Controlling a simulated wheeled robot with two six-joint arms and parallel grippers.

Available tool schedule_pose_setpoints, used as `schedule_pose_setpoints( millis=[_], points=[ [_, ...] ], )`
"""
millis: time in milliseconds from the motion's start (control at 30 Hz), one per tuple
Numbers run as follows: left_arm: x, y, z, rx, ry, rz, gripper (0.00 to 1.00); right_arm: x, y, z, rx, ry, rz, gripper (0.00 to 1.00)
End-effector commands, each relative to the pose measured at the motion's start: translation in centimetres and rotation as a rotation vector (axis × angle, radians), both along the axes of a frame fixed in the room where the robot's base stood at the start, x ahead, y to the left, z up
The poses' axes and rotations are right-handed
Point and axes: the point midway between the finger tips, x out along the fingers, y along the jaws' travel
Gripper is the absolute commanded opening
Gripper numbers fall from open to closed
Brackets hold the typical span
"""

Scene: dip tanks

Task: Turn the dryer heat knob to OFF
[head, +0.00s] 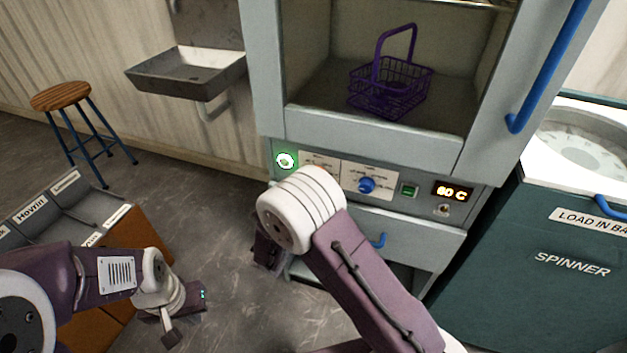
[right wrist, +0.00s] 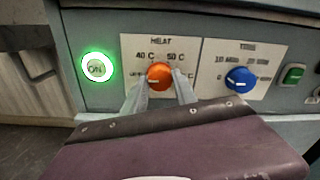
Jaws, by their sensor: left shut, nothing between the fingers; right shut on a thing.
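The orange heat knob (right wrist: 159,75) is on the dryer's front panel in the right wrist view, under the word HEAT. Marks for 40 C and 50 C show above it; the mark at its left is partly hidden by a finger. I cannot tell for sure where its pointer aims. My right gripper (right wrist: 159,91) is shut on this knob, one finger on each side. In the head view my right arm hides the knob and the gripper. My left gripper (head: 171,339) is shut and empty, low at the left, away from the dryer.
A lit green ON button (right wrist: 97,67) is left of the knob. A blue time knob (head: 367,185), a green switch (head: 409,191) and a 60 C display (head: 452,191) are to the right. A purple basket (head: 391,92) sits inside the open dryer. The spinner (head: 560,235) stands at right.

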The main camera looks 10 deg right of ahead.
Motion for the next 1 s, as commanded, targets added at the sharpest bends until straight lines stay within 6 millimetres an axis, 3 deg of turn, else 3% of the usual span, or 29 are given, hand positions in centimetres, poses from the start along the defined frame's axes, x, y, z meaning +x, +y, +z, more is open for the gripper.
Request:
schedule_pose_setpoints(
  millis=[100,133,200,567,800,1000],
  points=[
    [0.0,0.0,0.0,0.000,0.000,0.000,0.00,0.0,0.0,-0.1,-0.001,0.004,-0.001,0.00],
    [0.0,0.0,0.0,0.000,0.000,0.000,0.00,0.0,0.0,-0.1,-0.001,0.004,-0.001,0.42],
    [0.0,0.0,0.0,0.000,0.000,0.000,0.00,0.0,0.0,-0.1,-0.001,0.003,-0.001,0.55],
    [0.0,0.0,0.3,0.000,0.000,0.000,0.00,-0.6,0.5,0.1,-0.001,0.002,0.003,0.55],
    [0.0,0.0,1.6,0.000,0.000,0.000,0.00,-4.8,3.7,0.2,-0.002,0.004,0.006,0.55],
    [0.0,0.0,2.0,0.000,0.000,0.000,0.00,-7.1,5.1,0.0,-0.001,0.002,0.002,0.55]
  ],
)
